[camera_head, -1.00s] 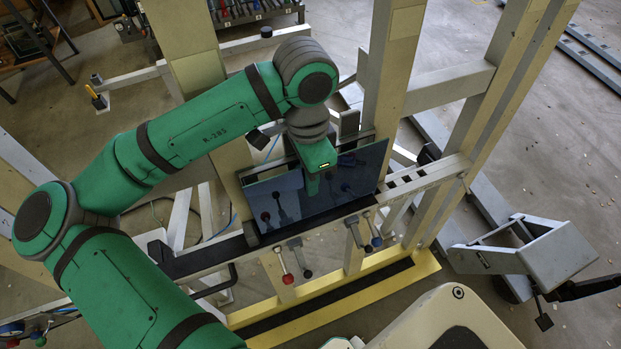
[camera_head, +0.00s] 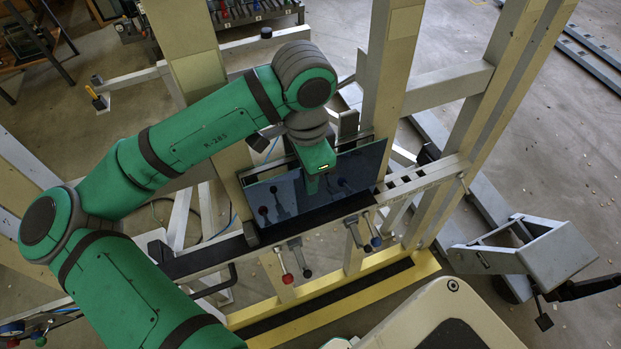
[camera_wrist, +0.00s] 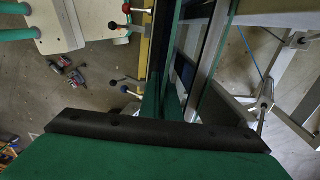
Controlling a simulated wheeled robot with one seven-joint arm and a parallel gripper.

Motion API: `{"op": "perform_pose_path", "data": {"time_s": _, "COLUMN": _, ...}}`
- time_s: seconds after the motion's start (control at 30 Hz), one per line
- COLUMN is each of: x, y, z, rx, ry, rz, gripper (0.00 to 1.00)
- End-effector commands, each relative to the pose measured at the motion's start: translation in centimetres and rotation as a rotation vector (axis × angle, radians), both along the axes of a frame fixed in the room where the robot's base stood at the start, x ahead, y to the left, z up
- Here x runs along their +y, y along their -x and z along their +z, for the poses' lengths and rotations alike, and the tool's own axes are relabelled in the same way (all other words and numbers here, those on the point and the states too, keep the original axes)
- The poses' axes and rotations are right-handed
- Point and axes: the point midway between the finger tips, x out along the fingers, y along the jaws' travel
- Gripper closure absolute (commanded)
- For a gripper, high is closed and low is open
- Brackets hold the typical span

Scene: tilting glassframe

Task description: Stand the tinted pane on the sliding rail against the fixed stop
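The dark tinted pane (camera_head: 350,172) stands nearly upright, its lower edge along the sliding rail (camera_head: 205,258). A frame post stands behind its right part. My gripper (camera_head: 312,186) points down at the pane's middle, with a green finger in front of the glass. Green finger surfaces (camera_wrist: 163,104) also show beside the glass in the wrist view. Whether the fingers pinch the pane or stand apart from it is unclear. A dark block (camera_head: 251,234) sits at the pane's lower left corner; I cannot tell which part is the fixed stop.
Red, dark and blue ball-ended levers (camera_head: 287,278) hang at the rail's front. Tall beige posts (camera_head: 392,70) rise behind and right of the pane. A yellow-edged base beam (camera_head: 330,300) runs below. A grey angled bracket (camera_head: 560,255) stands at right.

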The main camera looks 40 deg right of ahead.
Motion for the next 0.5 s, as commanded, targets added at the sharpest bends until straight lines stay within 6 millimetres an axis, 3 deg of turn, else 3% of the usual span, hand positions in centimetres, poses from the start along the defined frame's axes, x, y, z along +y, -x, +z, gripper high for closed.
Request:
{"op": "perform_pose_path", "data": {"time_s": 0.03, "x": 0.39, "y": 0.82, "z": -1.60, "rx": 0.040, "ry": -0.025, "rz": 0.000, "gripper": 1.00}}
{"op": "perform_pose_path", "data": {"time_s": 0.3, "x": 0.39, "y": 0.80, "z": -1.64, "rx": 0.041, "ry": -0.024, "rz": 0.001, "gripper": 1.00}}
{"op": "perform_pose_path", "data": {"time_s": 0.4, "x": 0.39, "y": 0.79, "z": -1.64, "rx": 0.041, "ry": -0.024, "rz": 0.001, "gripper": 0.75}}
{"op": "perform_pose_path", "data": {"time_s": 0.5, "x": 0.39, "y": 0.79, "z": -1.64, "rx": 0.041, "ry": -0.024, "rz": 0.001, "gripper": 0.75}}
